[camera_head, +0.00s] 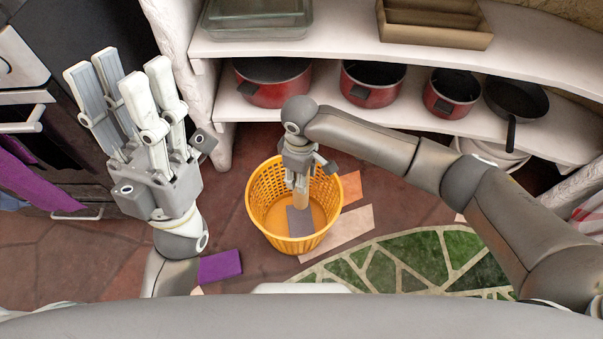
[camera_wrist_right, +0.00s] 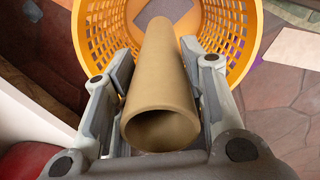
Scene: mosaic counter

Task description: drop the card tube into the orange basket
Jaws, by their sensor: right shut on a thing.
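The orange basket (camera_head: 262,190) stands on the floor in front of the white shelves, in the middle of the head view. My right gripper (camera_head: 300,180) is over the basket's opening, pointing down. In the right wrist view, it is shut on the card tube (camera_wrist_right: 160,80), a plain brown hollow cylinder with its near end open towards the camera. The tube's far end points into the basket (camera_wrist_right: 245,30). Whether it touches the basket floor cannot be told. My left gripper (camera_head: 125,90) is open and empty, to the left of the basket, with fingers pointing up the picture.
White shelves (camera_head: 340,30) behind the basket hold red pots (camera_head: 370,95), a dark pan (camera_head: 515,100), a glass dish (camera_head: 255,20) and a brown box (camera_head: 435,25). A purple block (camera_head: 220,266) and flat pale pieces (camera_head: 337,228) lie on the floor. A dark oven is at left.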

